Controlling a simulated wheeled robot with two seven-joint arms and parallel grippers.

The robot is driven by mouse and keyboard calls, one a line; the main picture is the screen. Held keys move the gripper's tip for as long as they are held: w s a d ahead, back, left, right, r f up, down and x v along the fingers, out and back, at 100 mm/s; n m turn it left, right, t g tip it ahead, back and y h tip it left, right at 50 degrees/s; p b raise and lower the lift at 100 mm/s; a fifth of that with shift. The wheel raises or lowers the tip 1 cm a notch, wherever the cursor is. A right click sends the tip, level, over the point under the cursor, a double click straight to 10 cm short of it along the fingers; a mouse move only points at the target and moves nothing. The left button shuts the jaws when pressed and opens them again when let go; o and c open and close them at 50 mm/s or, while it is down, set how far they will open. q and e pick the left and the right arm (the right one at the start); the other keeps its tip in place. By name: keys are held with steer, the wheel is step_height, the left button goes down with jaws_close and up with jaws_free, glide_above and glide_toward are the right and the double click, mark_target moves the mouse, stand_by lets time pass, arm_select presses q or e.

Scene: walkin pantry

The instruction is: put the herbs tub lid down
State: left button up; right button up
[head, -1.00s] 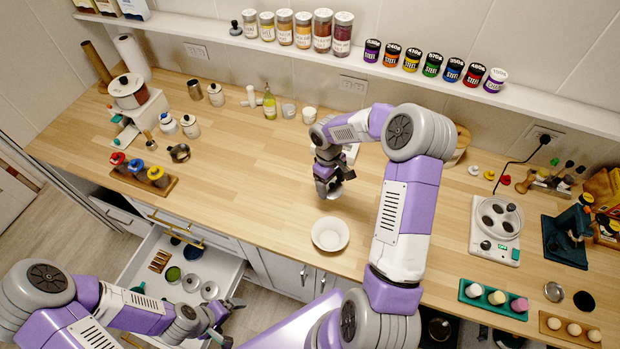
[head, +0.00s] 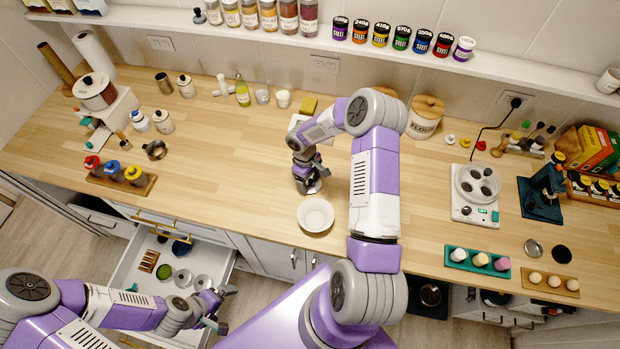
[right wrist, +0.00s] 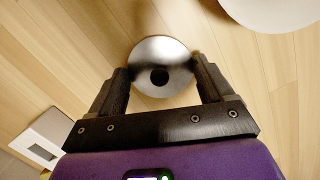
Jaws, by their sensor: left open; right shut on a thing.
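The herbs tub lid (right wrist: 161,66) is a round silvery disc with a dark knob in the right wrist view, between the fingers of my right gripper (right wrist: 160,80). In the head view the lid (head: 312,188) shows as a small grey edge under my right gripper (head: 306,180), just behind the white bowl. I cannot tell whether the lid touches the counter. My left gripper (head: 224,309) is open and empty beside the open drawer. A tub with green contents (head: 164,271) stands in that drawer; its label is not readable.
The white bowl (head: 315,214) stands close in front of the lid. The wooden counter (head: 230,170) is clear to the left. A white device (head: 474,194) and a flour jar (head: 425,117) stand to the right. The open drawer (head: 205,255) holds several round tubs.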

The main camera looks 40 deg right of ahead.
steer(key=shift+f, duration=0.1)
steer(key=o, duration=0.9)
step_height(320, 180, up, 12)
steer(key=w+b, duration=0.1)
steer(key=shift+w+a, duration=0.3)
steer(key=shift+w, duration=0.05)
